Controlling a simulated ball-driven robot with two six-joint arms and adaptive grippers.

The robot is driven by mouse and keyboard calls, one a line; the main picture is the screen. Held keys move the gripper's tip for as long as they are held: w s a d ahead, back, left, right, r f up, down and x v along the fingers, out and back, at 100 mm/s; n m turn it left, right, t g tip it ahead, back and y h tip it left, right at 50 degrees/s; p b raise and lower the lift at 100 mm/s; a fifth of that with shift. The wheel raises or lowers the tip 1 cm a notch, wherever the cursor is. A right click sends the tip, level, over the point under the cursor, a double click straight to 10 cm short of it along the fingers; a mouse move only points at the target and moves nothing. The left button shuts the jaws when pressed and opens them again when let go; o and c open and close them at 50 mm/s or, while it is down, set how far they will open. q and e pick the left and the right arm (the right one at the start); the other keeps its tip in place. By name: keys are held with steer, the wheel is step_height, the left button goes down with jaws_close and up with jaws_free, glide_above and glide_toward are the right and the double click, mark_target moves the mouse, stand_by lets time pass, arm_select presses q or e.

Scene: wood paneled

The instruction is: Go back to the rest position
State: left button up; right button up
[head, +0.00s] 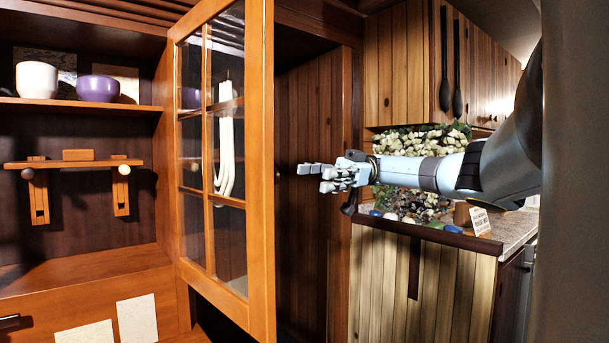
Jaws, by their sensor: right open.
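My right arm comes in from the right in the head view and reaches left. My right gripper (318,178) is open and empty, with its fingers pointing left toward the cabinet door. A gap of dark wood panel shows between the fingertips and the door's edge in the picture. The wooden glass-paned cabinet door (258,170) stands open. My left gripper is not in view.
The open cabinet on the left has a shelf (90,106) with a white cup (37,80) and a purple bowl (98,89). A counter (515,226) with plants, stones and a small sign (480,221) lies behind my right arm.

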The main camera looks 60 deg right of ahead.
stand_by(0.6)
steer(key=s+a+f+m+t+h+b, duration=0.1)
steer(key=a+f+m+t+h, duration=0.4)
steer(key=f, duration=1.2)
steer(key=s+a+f+m+t+h+b, duration=0.1)
steer(key=a+f+m+t+h+b, duration=0.2)
steer(key=f+m, duration=1)
steer(key=s+a+f+m+t+h, duration=0.1)
steer(key=a+f+t+h, duration=0.4)
steer(key=f, duration=1.7)
steer(key=s+a+f+m+g+h, duration=0.1)
steer(key=s+a+f+g+h, duration=0.15)
steer(key=s+a+f, duration=0.35)
steer(key=s+a+f+g+h+b, duration=0.1)
steer(key=s+f+g, duration=0.3)
steer(key=f, duration=0.5)
steer(key=s+a+f+m+g+h, duration=0.1)
steer(key=s+a+f+g, duration=0.3)
steer(key=f, duration=0.3)
steer(key=s+a+f+n+g, duration=0.1)
steer(key=s+f+n+g, duration=0.1)
steer(key=s, duration=0.6)
steer(key=s+a+f+n+g, duration=0.1)
steer(key=s+a+f+g, duration=0.1)
steer(key=s+f+g, duration=0.3)
steer(key=s, duration=0.4)
steer(key=shift+s+a+n, duration=0.25)
steer(key=shift+a+n, duration=0.05)
steer(key=shift+n, duration=0.1)
